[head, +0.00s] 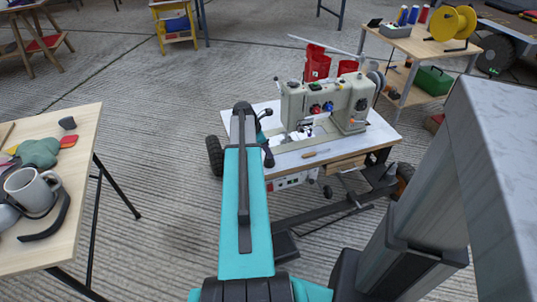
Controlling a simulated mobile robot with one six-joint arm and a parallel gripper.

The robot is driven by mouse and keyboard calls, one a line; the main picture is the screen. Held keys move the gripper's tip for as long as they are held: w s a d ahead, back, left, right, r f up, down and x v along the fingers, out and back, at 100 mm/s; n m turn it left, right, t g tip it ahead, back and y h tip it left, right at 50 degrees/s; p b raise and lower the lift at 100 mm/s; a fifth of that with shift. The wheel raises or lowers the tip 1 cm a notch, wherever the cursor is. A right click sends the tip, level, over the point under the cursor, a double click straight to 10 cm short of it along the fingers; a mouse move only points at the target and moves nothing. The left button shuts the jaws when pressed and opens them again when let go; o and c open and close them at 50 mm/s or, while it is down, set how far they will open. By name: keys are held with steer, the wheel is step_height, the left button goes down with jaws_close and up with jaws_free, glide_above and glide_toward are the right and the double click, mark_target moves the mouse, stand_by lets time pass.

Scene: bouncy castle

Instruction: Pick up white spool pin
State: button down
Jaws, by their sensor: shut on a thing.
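My gripper (268,157) is the dark end beyond my teal arm, at the left end of the sewing machine table (349,143). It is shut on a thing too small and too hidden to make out. I cannot clearly pick out a white spool pin. The cream sewing machine (352,96) stands on the table just right of my gripper. Small white parts (304,130) show under its left end, and I cannot tell whether one is the pin.
A wooden-handled tool (316,153) lies at the table's front. Red bins (317,64) stand behind the machine. A wooden table (75,190) with a grey mug (32,190) is at left. A shelf (413,42) with a yellow reel (453,25) is at back right. Concrete floor between is clear.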

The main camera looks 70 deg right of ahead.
step_height(320, 180, up, 10)
steer(key=p, duration=0.1)
stand_by(0.5)
steer(key=shift+s, duration=0.1)
stand_by(1.1)
